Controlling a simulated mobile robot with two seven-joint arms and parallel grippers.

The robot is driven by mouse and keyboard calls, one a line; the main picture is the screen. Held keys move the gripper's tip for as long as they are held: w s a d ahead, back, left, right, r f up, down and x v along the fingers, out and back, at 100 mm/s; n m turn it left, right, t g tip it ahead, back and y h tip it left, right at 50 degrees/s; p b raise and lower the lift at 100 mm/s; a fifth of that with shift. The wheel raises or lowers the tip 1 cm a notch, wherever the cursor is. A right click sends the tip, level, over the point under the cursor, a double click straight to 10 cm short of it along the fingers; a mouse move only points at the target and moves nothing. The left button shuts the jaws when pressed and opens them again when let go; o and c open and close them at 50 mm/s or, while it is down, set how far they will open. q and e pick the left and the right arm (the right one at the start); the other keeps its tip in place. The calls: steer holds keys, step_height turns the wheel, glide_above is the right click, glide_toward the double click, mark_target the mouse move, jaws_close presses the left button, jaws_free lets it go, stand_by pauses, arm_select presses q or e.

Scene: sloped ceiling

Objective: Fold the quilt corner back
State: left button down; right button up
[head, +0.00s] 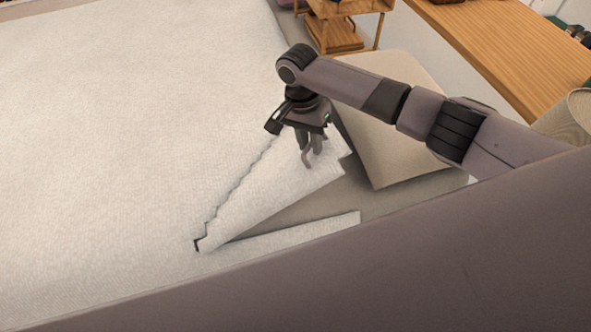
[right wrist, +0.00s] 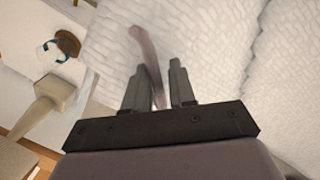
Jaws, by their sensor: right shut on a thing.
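The white textured quilt (head: 130,130) covers most of the bed in the head view and fills much of the right wrist view (right wrist: 215,40). Its corner flap (head: 265,190) is turned over, with a jagged fold edge running diagonally and beige bedding bare beside it. My right gripper (head: 312,150) is above the flap. Its two fingers (right wrist: 157,85) are shut on a thin mauve strip (right wrist: 147,50), which curves out from between them over the quilt. Whether the strip is joined to the quilt corner is hard to tell. My left gripper is not in view.
A beige pillow (head: 405,120) lies right of the flap, under my right arm. A wooden shelf unit (head: 340,30) stands behind the bed, and a long wooden top (head: 515,50) is at upper right. The quilt's left expanse is clear.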

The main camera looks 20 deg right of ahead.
steer(key=shift+w+a+r, duration=0.2)
steer(key=shift+w+a, duration=0.1)
steer(key=shift+a, duration=0.1)
steer(key=shift+c, duration=0.2)
steer(key=shift+o, duration=0.2)
steer(key=shift+w+a+r, duration=0.8)
steer(key=shift+r, duration=0.05)
steer(key=shift+w+a+r+g+b, duration=0.3)
steer(key=shift+w+a+b, duration=0.45)
steer(key=shift+b, duration=0.35)
steer(key=shift+o, duration=0.3)
steer(key=shift+w+a+r, duration=0.1)
steer(key=shift+w+r, duration=0.05)
steer(key=shift+r, duration=0.15)
